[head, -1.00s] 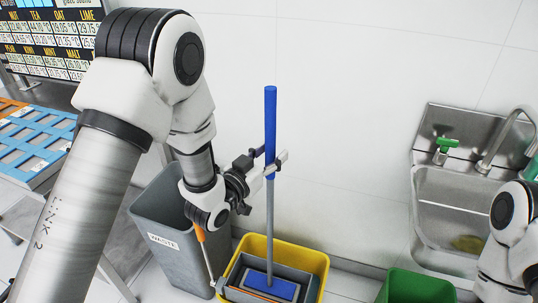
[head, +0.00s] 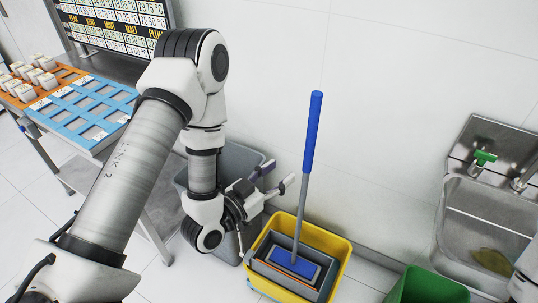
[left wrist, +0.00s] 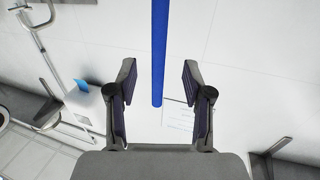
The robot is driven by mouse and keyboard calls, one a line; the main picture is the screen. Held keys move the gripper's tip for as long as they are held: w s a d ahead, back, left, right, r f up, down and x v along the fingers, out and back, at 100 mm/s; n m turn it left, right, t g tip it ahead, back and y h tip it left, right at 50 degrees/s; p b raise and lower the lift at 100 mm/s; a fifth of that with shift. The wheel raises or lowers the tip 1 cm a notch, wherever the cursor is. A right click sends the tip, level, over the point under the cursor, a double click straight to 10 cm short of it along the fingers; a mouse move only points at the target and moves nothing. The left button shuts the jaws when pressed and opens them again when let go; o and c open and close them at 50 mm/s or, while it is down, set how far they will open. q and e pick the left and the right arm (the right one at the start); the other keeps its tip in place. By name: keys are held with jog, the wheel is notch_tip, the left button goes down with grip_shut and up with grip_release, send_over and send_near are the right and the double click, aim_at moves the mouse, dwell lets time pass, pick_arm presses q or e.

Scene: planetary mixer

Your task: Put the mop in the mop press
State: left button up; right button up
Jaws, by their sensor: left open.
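The mop (head: 312,135) has a blue grip and a grey pole, and leans slightly right. Its flat blue head (head: 293,263) lies in the grey mop press (head: 262,268), which sits in the yellow bucket (head: 340,258). My left gripper (head: 276,178) is open and empty, left of the pole and apart from it in the head view. In the left wrist view the blue grip (left wrist: 158,50) shows between the two open fingers (left wrist: 158,68), seemingly beyond the tips.
A grey bin (head: 240,160) stands behind my left gripper. A green bucket (head: 425,288) is at the lower right, below a steel sink (head: 480,225). A table with blue trays (head: 92,108) is at the left. The wall is behind the mop.

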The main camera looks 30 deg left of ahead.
pick_arm(q)
jog(key=s+f+n+g+y, duration=0.1)
jog(key=s+f+g, duration=0.3)
jog(key=f, duration=0.4)
jog(key=s+f+g+y, duration=0.1)
jog(key=s+f+g, duration=0.25)
jog(key=f, duration=0.55)
jog(key=s+a+f+n+g+y, duration=0.1)
jog(key=s+f+g, duration=0.3)
jog(key=s, duration=0.4)
jog(key=s+a+f+n+g+y, duration=0.2)
jog(key=s+f+g, duration=0.3)
jog(key=s, duration=0.3)
jog(key=shift+s+a+g, duration=0.25)
jog(key=shift+a+g, duration=0.1)
jog(key=shift+a, duration=0.05)
jog(key=shift+f, duration=0.1)
